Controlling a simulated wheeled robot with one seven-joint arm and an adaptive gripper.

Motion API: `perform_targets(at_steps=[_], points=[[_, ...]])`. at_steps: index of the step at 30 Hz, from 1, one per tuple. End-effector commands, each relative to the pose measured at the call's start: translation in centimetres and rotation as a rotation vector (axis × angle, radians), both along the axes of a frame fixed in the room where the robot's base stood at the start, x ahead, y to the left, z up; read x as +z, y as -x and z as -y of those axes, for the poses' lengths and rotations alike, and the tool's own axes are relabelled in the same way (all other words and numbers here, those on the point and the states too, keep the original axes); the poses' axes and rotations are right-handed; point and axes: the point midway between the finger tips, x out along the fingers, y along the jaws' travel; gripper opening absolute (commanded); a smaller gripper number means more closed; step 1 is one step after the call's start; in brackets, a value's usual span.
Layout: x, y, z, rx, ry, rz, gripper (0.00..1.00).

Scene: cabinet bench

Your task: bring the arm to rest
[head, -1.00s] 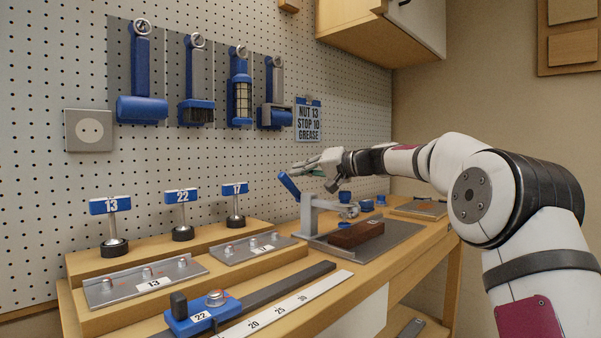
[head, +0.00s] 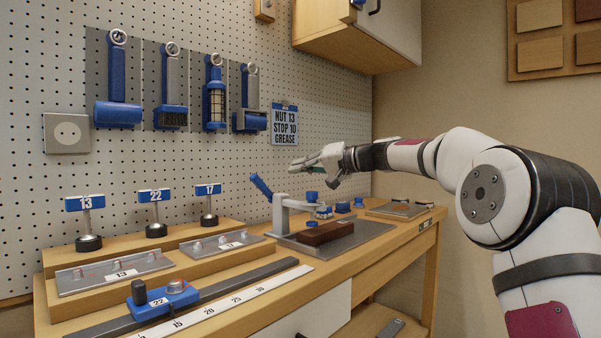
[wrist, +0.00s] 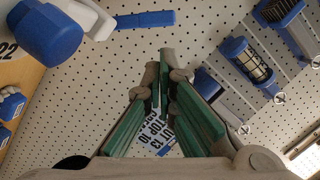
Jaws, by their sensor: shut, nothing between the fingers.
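My gripper (head: 296,164) shows at the middle of the head view, at the end of my outstretched white and black arm. It is in the air above the bench, above and to the right of the blue lever tip of a grey clamp (head: 279,212). In the wrist view my gripper (wrist: 161,65) has its green-padded fingers close together, shut and empty. The clamp's blue handle (wrist: 146,20) lies beyond the fingertips there. The fingers touch nothing that I can see and partly cover the lettered sign (wrist: 158,135).
A brown block (head: 326,233) lies on a grey plate by the clamp. Blue-handled tools (head: 119,80) hang on the pegboard. A wall cabinet (head: 350,38) juts out above. Numbered posts (head: 154,205) and a blue slider on a ruler (head: 165,294) are at the left.

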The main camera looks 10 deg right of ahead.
Motion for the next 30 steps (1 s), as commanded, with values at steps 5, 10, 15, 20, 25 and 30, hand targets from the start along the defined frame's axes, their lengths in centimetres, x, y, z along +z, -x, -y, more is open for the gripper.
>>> perform_targets(at_steps=[5, 10, 15, 20, 25, 30], points=[[0.0, 0.0, 0.0, 0.0, 0.0, 0.0, 0.0], [0.0, 0.2, -0.2, 0.004, 0.005, -0.003, 0.0], [-0.8, 3.7, -3.0, 0.046, 0.092, -0.06, 0.0], [-3.3, 11.1, -6.5, 0.103, 0.263, -0.182, 0.0], [-6.8, 20.4, -7.6, 0.131, 0.446, -0.326, 0.0], [-10.7, 30.1, -6.5, 0.128, 0.609, -0.471, 0.0]])
